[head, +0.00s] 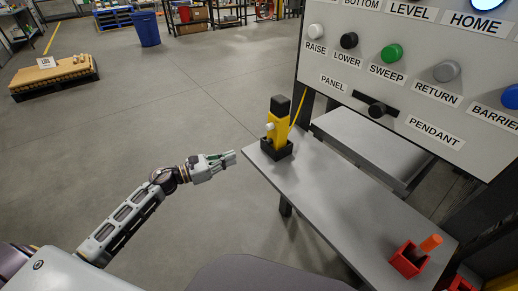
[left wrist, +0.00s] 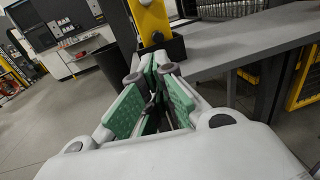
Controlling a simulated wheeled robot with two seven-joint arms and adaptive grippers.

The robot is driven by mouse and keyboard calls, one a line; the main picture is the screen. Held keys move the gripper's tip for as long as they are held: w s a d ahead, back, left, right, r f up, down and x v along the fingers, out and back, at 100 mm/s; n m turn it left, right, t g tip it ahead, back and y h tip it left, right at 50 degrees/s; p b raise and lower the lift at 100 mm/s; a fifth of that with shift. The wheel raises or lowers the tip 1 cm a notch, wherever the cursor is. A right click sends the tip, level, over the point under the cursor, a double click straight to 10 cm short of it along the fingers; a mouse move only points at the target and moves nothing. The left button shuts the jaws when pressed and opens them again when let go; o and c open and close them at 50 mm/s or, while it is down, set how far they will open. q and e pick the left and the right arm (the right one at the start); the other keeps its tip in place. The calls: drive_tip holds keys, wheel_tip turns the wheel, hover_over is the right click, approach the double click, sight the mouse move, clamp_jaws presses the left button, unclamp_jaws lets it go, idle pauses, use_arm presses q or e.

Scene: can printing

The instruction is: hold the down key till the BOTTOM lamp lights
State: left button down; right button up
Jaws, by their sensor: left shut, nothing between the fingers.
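My right gripper is not in view.
The panel carries a black LOWER button (head: 349,40), a white RAISE button (head: 316,31) and a black PANEL/PENDANT selector (head: 376,110). The HOME lamp (head: 487,3) glows. A red box (head: 408,262) with an orange item stands on the table.

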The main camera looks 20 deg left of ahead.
use_arm(q)
drive_tip(key=shift+x, duration=1.5)
drive_tip(key=p, duration=0.1)
approach(268, 146)
drive_tip(key=x, duration=0.3)
drive_tip(key=shift+w+d+r, duration=0.15)
drive_tip(key=shift+w+d, duration=0.05)
drive_tip(key=shift+x, duration=1.3)
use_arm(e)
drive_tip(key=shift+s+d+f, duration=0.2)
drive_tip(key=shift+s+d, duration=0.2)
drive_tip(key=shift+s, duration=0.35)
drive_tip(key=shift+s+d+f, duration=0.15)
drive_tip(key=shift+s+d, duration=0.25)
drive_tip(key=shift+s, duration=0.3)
use_arm(q)
drive_tip(key=shift+d, duration=0.1)
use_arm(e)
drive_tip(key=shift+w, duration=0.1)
